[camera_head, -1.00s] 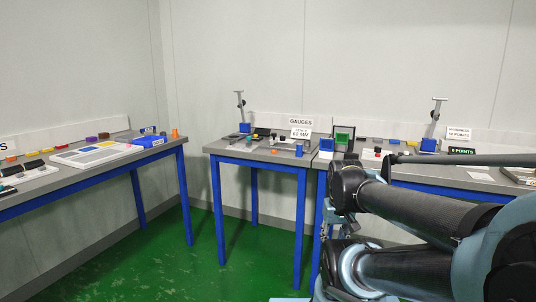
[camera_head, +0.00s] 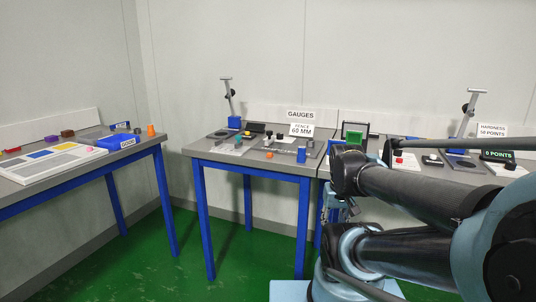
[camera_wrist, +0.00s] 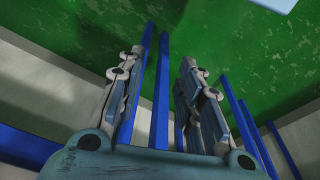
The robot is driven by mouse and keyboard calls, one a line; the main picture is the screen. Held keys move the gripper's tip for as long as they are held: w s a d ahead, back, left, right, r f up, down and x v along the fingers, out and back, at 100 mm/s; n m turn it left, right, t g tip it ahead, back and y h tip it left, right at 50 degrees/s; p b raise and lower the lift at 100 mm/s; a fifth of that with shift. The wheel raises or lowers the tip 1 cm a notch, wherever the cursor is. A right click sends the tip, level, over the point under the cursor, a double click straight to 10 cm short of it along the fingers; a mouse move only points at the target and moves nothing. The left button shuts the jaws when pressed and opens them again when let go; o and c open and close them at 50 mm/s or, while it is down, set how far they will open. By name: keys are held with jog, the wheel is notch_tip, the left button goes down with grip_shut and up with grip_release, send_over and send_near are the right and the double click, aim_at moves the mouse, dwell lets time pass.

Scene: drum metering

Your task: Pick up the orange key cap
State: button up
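An orange piece (camera_head: 151,130) stands upright at the right end of the left table. A smaller orange piece (camera_head: 269,155) lies near the front of the middle table. I cannot tell from this distance which of them is the key cap. My gripper (camera_wrist: 162,58) shows in the wrist view with its two fingers apart and nothing between them. It points at the green floor and blue table legs, away from both orange pieces. In the head view my folded arm fills the right side, and the gripper cannot be made out there.
A blue bin (camera_head: 117,141) sits beside the upright orange piece. The middle table (camera_head: 205,148) carries gauges, signs and small parts. The right table, with a points display (camera_head: 497,155), is partly behind my arm. Green floor (camera_head: 180,265) lies open between the left and middle tables.

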jog(key=shift+w+d, duration=0.25)
jog(key=shift+w, duration=0.15)
jog(key=shift+o, duration=1.4)
jog(key=shift+s+r, duration=0.15)
notch_tip(320, 180, up, 30)
jog(key=n+g, duration=0.2)
jog(key=n, duration=1.2)
send_over(270, 155)
jog(key=w+a, duration=0.1)
jog(key=w, duration=0.1)
notch_tip(270, 155, down, 17)
jog(key=shift+s+f, duration=0.1)
